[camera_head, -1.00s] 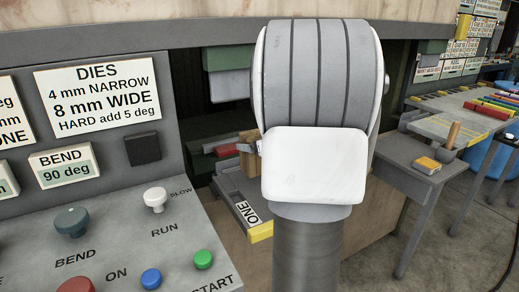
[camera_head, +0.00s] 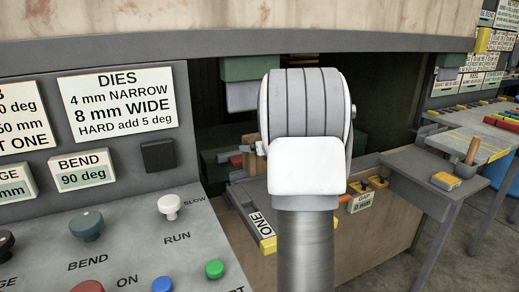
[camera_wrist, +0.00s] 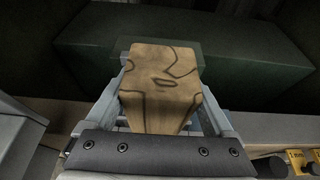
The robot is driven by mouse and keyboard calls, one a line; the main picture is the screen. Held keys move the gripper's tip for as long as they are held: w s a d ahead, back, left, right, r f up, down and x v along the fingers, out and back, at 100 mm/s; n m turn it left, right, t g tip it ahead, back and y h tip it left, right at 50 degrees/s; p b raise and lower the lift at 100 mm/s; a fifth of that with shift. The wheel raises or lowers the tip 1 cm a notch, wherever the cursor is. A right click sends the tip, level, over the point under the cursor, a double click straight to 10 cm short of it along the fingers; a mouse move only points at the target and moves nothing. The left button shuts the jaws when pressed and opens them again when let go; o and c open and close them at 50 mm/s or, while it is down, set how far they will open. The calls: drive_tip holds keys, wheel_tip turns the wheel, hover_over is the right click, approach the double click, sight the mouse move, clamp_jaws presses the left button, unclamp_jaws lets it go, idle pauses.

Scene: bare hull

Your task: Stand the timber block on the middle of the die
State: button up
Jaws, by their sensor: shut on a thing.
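The timber block (camera_wrist: 163,72) is pale brown with dark grain lines. My gripper (camera_wrist: 165,88) is shut on it, with a grey finger along each side in the wrist view. In the head view the block (camera_head: 249,141) shows as a small brown piece left of my wrist, inside the press opening. A long dark green body (camera_wrist: 255,58), seemingly the die, lies beyond and below the block in the wrist view. I cannot tell whether they touch. My arm hides much of the opening in the head view.
A control panel (camera_head: 112,190) with knobs and buttons fills the left. A green and grey part (camera_head: 241,94) hangs above the block. A bar labelled ONE (camera_head: 258,222) lies in front of the opening. A small grey table (camera_head: 432,172) stands at the right.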

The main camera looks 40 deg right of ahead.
drive_tip(key=w, duration=0.3)
drive_tip(key=shift+w+d+f, duration=0.15)
drive_tip(key=shift+w+d, duration=0.05)
drive_tip(key=shift+d, duration=0.15)
drive_tip(key=shift+f+b, duration=0.7)
drive_tip(key=shift+f, duration=0.15)
drive_tip(key=o, duration=1.5)
drive_tip(key=p+v, duration=0.1)
drive_tip(key=v, duration=1.6)
drive_tip(key=shift+s+r, duration=0.1)
drive_tip(key=shift+s, duration=0.1)
drive_tip(key=shift+a, duration=0.1)
